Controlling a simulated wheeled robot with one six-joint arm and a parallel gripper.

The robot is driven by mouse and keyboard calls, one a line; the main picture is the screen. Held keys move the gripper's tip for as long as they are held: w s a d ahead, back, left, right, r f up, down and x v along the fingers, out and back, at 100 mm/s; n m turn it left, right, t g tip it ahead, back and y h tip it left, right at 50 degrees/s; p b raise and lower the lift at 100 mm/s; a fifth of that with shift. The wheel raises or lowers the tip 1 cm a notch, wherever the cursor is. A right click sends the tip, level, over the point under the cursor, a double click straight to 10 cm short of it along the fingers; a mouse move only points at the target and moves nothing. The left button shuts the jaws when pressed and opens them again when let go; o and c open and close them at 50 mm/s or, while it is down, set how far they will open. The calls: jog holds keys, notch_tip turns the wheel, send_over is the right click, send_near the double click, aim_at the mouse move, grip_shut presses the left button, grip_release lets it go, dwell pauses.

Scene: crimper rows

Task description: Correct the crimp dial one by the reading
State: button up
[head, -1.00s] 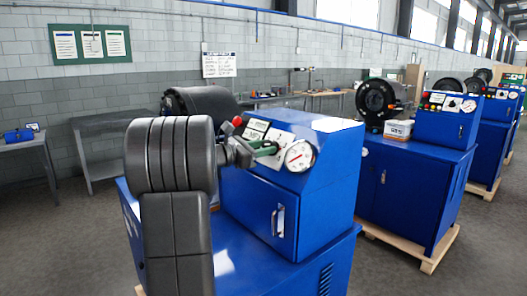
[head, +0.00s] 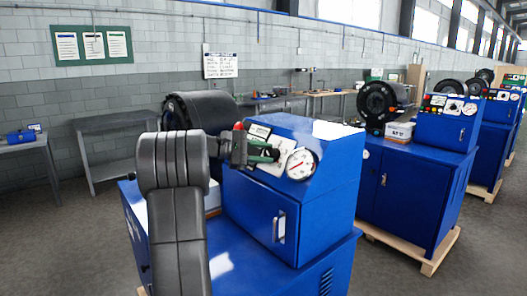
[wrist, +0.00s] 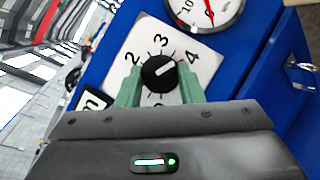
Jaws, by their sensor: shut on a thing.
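The crimp dial (wrist: 158,73) is a black round knob on a white plate (wrist: 118,72) with numerals around it, 2, 3 and 4 clear. Its pointer mark faces up and right, between 3 and 4. The green fingers of my gripper (wrist: 160,88) stand on both sides of the knob and are shut on it. In the head view my gripper (head: 264,153) is at the sloped panel of the nearest blue crimper (head: 330,150) and hides the knob. The gauge (head: 300,164) beside it has a red needle; the wrist view shows only its lower part (wrist: 205,12).
A red button (head: 238,126) sits on the panel left of my gripper. More blue crimpers (head: 415,190) stand in a row to the right on wooden pallets. Grey benches (head: 110,130) stand by the wall. Floor is free at the left.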

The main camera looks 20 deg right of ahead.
dwell(0.4)
jog(key=o, duration=1)
jog(key=v, duration=1.3)
jog(key=shift+a+r, duration=0.2)
jog(key=shift+a, duration=0.15)
jog(key=x, duration=1.4)
jog(key=shift+a+f, duration=0.1)
jog(key=shift+f, duration=0.05)
